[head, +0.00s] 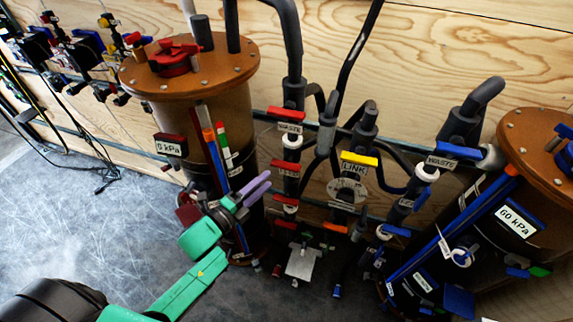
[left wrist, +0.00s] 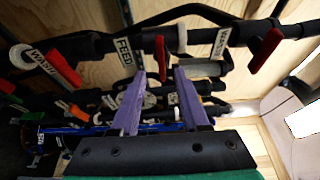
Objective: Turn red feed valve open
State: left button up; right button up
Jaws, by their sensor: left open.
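The red feed valve handle (head: 285,165) is on the middle pipe column in the head view, just above a label reading FEED. In the left wrist view, a red handle (left wrist: 160,57) stands beside the FEED label (left wrist: 125,56). My left gripper (head: 260,188) has green links and purple fingers, which point toward the column from the left. In the left wrist view its two fingertips (left wrist: 160,74) are apart, with the lower end of the red handle lined up between them. I cannot tell whether they touch it. My right gripper is not in view.
A red waste handle (head: 287,114) is above the feed handle and a red wash handle (head: 285,200) below it. A yellow link handle (head: 360,159) is to the right. A brown-lidded filter tank (head: 205,75) stands left, another (head: 540,150) right.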

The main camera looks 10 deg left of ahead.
aim_at(286, 165)
pick_arm(q)
jog(key=x, duration=0.4)
jog(key=p+x, duration=0.1)
jog(key=x, duration=0.3)
jog(key=shift+s+d+r, duration=0.15)
jog(key=shift+d+r, duration=0.05)
jog(key=shift+d, duration=0.15)
jog(key=shift+w+f, duration=0.15)
jog(key=shift+w, duration=0.3)
jog(key=shift+s+d, duration=0.1)
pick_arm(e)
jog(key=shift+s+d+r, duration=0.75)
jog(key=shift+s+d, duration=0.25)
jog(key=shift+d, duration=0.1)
